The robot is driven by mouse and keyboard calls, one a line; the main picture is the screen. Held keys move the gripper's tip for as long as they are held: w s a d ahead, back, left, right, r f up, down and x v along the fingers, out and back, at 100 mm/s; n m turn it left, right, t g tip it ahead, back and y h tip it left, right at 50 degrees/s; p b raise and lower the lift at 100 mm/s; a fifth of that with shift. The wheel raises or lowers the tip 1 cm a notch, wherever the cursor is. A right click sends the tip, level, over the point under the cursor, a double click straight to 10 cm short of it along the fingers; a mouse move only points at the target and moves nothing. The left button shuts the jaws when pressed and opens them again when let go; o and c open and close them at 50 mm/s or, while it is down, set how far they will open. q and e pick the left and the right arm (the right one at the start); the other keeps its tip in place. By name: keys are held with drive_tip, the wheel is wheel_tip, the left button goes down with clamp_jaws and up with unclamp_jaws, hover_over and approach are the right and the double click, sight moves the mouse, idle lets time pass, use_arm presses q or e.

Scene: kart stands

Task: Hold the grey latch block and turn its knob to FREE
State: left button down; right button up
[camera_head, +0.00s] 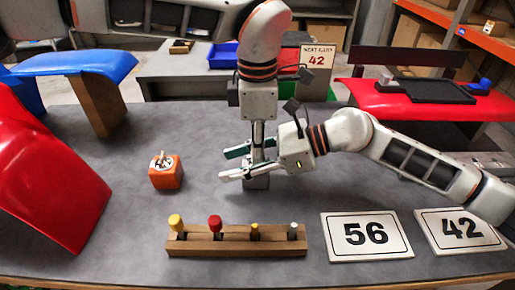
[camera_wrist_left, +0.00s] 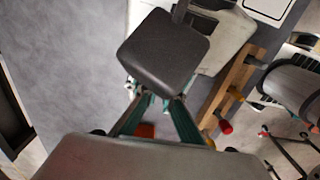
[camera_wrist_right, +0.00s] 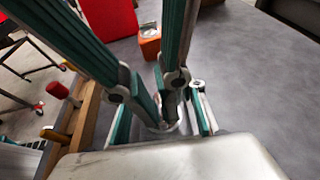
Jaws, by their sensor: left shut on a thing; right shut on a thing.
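The grey latch block (camera_head: 257,183) stands on the grey table below my two grippers, which cover most of it. My right gripper (camera_head: 240,163) reaches in level from the right, with its fingers on either side of the block, and appears shut on it. My left gripper (camera_head: 259,152) points straight down from above between those fingers and appears shut on the knob. In the right wrist view a small round metal part (camera_wrist_right: 164,127), apparently the knob, shows at the left fingertips. The knob's pointer and its FREE mark are hidden.
An orange block (camera_head: 166,173) with a white dial stands to the left. A wooden rack (camera_head: 236,247) with several coloured pegs lies in front. Cards 56 (camera_head: 366,252) and 42 (camera_head: 459,246) lie at the right. A red panel (camera_head: 45,175) fills the left side.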

use_arm(q)
drive_tip(key=shift+m, duration=0.6)
drive_tip(key=c, duration=2.2)
unclamp_jaws()
wheel_tip(320, 180, up, 12)
drive_tip(key=shift+r, duration=0.1)
use_arm(e)
drive_tip(key=o, duration=1.3)
